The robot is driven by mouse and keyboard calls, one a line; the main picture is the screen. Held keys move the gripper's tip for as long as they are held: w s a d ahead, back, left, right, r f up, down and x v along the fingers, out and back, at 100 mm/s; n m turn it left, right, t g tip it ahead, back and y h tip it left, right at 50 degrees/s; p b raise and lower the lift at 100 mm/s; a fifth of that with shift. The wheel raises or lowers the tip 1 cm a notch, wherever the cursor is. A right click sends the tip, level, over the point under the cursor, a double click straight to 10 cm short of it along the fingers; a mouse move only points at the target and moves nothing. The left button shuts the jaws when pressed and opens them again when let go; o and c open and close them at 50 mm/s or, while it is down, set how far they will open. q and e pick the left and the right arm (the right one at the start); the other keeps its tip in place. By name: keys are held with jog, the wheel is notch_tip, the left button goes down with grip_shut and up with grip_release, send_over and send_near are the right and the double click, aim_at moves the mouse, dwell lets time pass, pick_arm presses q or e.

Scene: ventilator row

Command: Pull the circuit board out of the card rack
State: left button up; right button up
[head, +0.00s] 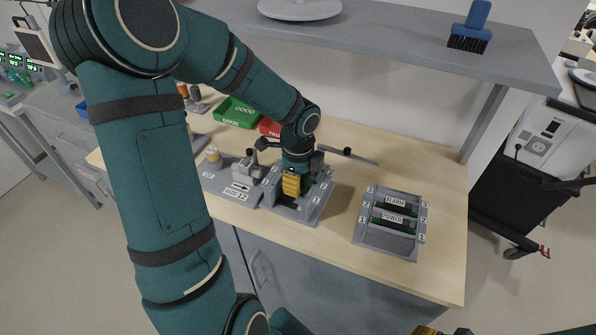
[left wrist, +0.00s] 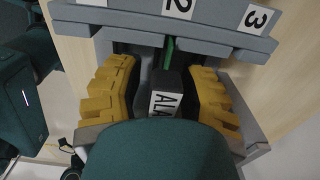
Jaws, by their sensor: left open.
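A grey card rack (head: 310,208) with numbered slots stands on the bench under my left gripper (head: 291,184). In the left wrist view the rack (left wrist: 220,40) shows the labels 2 and 3. A circuit board with a green edge (left wrist: 169,52) and a black front block (left wrist: 172,85) stands in it, with a partly hidden label reading "ALA". My left gripper (left wrist: 163,95) is open, its yellow fingers on either side of the block with gaps. My own arm hides part of the board. Yellow fingertips of my right gripper (head: 428,331) just show at the bottom edge.
A second numbered rack (head: 362,234) to the right holds boards marked RELAY (head: 396,201) and POWER (head: 393,218). A grey fixture (head: 238,178) adjoins on the left. A green GOOD bin (head: 236,112) and a red bin (head: 269,127) stand behind. A shelf (head: 400,30) overhangs the bench.

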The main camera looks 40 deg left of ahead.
pick_arm(q)
jog(key=shift+f, duration=0.6)
pick_arm(e)
jog(key=shift+f, duration=0.2)
pick_arm(q)
jog(key=shift+c, duration=0.3)
grip_shut()
jog(key=shift+r, duration=0.2)
pick_arm(e)
jog(key=shift+r, duration=0.2)
pick_arm(q)
jog(key=shift+r+p, duration=4.05)
jog(key=shift+r, duration=0.15)
pick_arm(e)
notch_tip(320, 180, up, 8)
jog(key=w, duration=0.2)
jog(key=shift+d+f+t, duration=0.15)
jog(key=shift+d+t, duration=0.05)
jog(key=shift+t, duration=0.1)
